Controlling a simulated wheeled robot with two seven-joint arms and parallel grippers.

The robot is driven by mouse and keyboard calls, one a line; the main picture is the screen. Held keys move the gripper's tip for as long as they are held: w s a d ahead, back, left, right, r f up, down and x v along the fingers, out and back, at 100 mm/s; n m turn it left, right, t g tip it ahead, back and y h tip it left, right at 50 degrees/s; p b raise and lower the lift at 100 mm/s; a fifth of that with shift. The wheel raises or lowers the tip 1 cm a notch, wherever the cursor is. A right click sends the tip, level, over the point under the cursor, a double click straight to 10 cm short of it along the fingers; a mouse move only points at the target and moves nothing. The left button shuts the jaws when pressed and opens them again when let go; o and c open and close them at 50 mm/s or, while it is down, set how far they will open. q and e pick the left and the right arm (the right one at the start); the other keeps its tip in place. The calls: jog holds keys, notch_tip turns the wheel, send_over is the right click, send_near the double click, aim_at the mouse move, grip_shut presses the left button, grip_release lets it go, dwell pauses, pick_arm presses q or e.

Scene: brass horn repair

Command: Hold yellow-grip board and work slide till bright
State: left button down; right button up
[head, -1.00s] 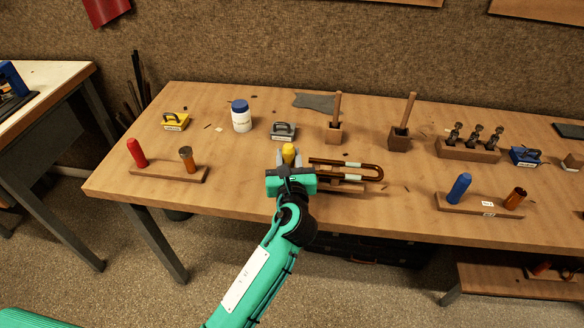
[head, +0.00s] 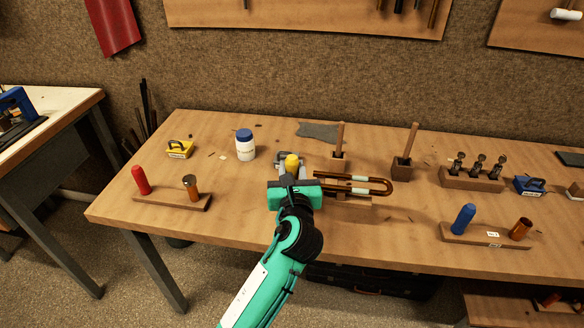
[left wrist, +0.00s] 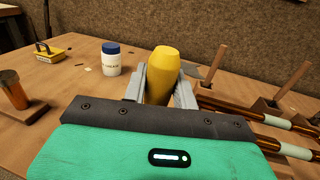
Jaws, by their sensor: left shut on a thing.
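My left gripper (head: 292,166) is shut on the yellow grip (left wrist: 163,75), which stands upright between its grey fingers in the left wrist view. The wooden board (head: 350,200) extends to the right of the grip, mostly hidden by the gripper and slide. The U-shaped brass slide (head: 385,186) with pale bands lies along the board, its bend at the right. Its tubes also show in the left wrist view (left wrist: 240,112). Board and slide appear raised off the bench, with a shadow to the lower right. My right gripper is out of view.
The front middle is clear.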

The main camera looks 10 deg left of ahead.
pick_arm(q)
jog(key=shift+f, duration=4.4)
jog(key=shift+f, duration=0.1)
jog(key=c, duration=1.2)
grip_release()
jog(key=c, duration=0.9)
jog(key=shift+o, duration=0.2)
